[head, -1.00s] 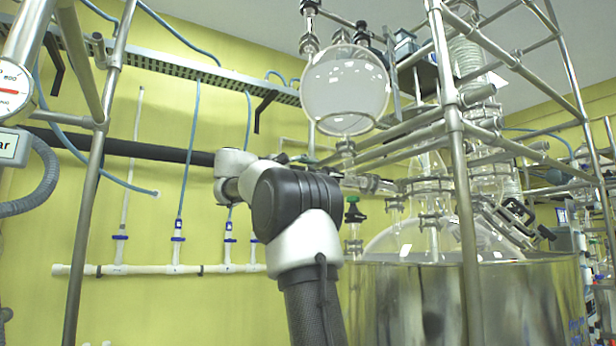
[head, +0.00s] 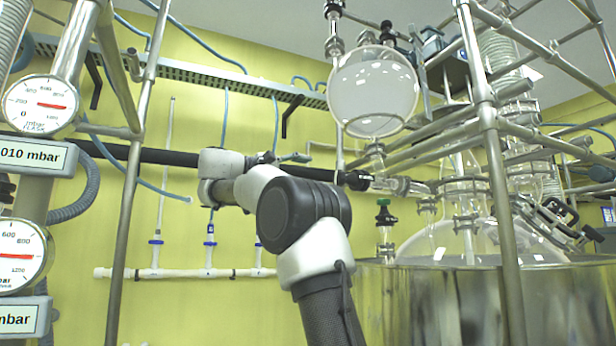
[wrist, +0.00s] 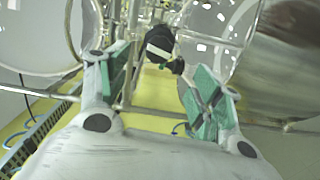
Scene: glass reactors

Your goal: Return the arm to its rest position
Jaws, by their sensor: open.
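My gripper (wrist: 158,88) shows in the wrist view with its two green-padded fingers spread wide apart, and nothing is held between them. A black piece with a pale band (wrist: 160,42) shows beyond and between the fingertips, apart from the pads as far as I can tell. In the head view my arm (head: 304,214) is bent, with its black joint in the middle and its wrist reaching left and back toward the yellow wall. The gripper is small and hard to make out there.
A round glass flask (head: 373,92) hangs above right of my arm. A large metal vessel (head: 430,300) with a glass dome stands at right. Steel frame poles (head: 497,170) stand close by. Pressure gauges (head: 40,105) are at left. White piping (head: 185,273) runs along the wall.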

